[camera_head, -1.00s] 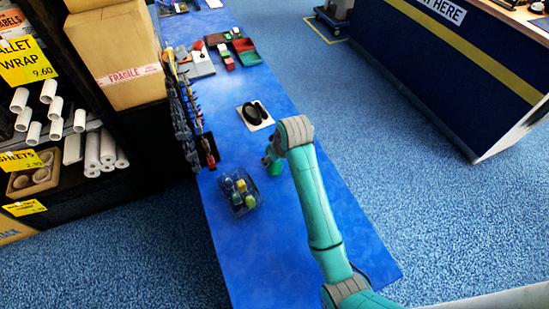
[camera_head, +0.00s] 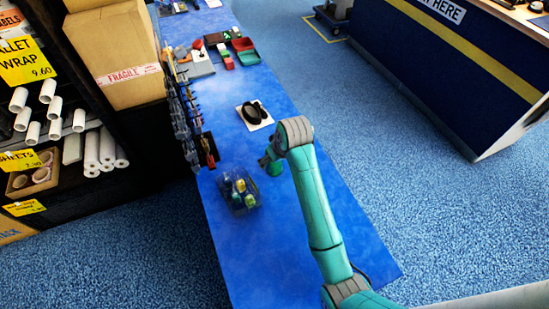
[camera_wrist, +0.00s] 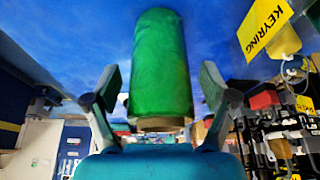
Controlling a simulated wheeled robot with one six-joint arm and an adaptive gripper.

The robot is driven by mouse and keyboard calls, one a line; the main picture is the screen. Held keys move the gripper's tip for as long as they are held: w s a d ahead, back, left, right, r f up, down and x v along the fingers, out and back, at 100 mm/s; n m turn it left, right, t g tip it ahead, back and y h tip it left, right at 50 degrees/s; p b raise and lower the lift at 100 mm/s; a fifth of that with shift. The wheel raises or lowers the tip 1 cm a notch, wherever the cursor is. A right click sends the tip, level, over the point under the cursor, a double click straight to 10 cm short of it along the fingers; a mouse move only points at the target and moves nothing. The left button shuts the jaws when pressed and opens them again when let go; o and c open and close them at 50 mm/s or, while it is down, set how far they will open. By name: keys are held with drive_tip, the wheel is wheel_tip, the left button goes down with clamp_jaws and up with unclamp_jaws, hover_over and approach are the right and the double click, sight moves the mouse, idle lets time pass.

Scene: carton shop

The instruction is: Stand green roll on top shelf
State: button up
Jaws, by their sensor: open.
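The green roll (camera_wrist: 160,62) fills the middle of the wrist view, with a brown cardboard edge at its near end. My gripper (camera_wrist: 160,85) has its fingers spread on both sides of the roll. A gap shows on each side, so the roll is between the fingers but not clamped. In the head view my gripper (camera_head: 268,165) is low over the blue table, mostly hidden behind my arm. I cannot clearly tell the roll from my arm there. Dark shelving (camera_head: 92,190) with white tubes stands at the left; which board is the top shelf is unclear.
A clear tub (camera_head: 240,206) of small coloured items stands on the blue table (camera_head: 270,265) near my gripper. A tool rack (camera_head: 190,125) lines the table's left edge. A white card with a black item (camera_head: 253,114) lies beyond. The near table is clear.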

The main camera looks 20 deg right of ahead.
drive_tip(key=v, duration=1.1)
drive_tip(key=shift+r, duration=0.3)
drive_tip(key=shift+s, duration=0.1)
